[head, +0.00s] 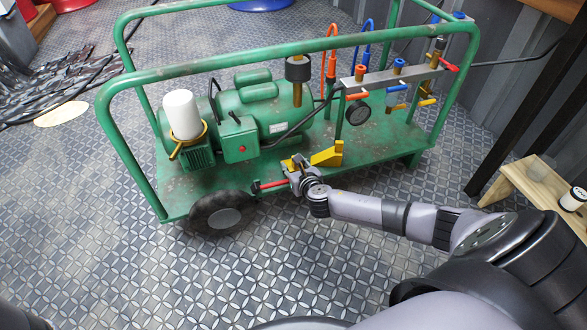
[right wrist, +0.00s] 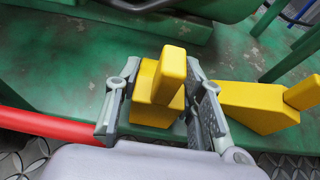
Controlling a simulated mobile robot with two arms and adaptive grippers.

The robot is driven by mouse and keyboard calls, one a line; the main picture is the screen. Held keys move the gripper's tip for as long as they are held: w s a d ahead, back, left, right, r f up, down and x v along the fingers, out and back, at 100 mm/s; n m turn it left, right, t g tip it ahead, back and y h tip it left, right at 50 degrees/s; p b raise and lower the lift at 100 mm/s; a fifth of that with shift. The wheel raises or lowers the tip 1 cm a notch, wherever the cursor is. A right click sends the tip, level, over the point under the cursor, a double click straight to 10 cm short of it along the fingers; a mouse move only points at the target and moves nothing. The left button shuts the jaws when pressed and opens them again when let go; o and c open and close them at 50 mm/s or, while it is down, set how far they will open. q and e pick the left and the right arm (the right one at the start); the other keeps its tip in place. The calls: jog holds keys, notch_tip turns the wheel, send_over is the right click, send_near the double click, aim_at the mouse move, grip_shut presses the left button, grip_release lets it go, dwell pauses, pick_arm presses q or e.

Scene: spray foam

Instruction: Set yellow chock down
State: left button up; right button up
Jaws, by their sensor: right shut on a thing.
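My right gripper (head: 299,168) is at the front edge of the green cart's deck (head: 345,160). It is shut on a yellow chock (right wrist: 155,88), which sits between its two fingers in the right wrist view (right wrist: 158,110). The chock is at the deck edge; I cannot tell whether its underside touches the deck. A second yellow chock (head: 327,156) rests on the deck just to the right of the gripper. It also shows in the right wrist view (right wrist: 250,106), close to the right finger. My left gripper is not in view.
A red bar (head: 271,184) lies along the deck edge left of the gripper, above a black wheel (head: 222,212). The green compressor (head: 255,115) stands behind. A green tube frame (head: 290,51) arches overhead. A wooden stool (head: 535,190) stands at the right.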

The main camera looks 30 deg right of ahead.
jog(key=shift+r, duration=0.1)
jog(key=shift+f, duration=0.3)
jog(key=o, duration=1.2)
jog(key=shift+s+f, duration=0.1)
jog(key=shift+o, duration=0.2)
jog(key=shift+a, duration=0.1)
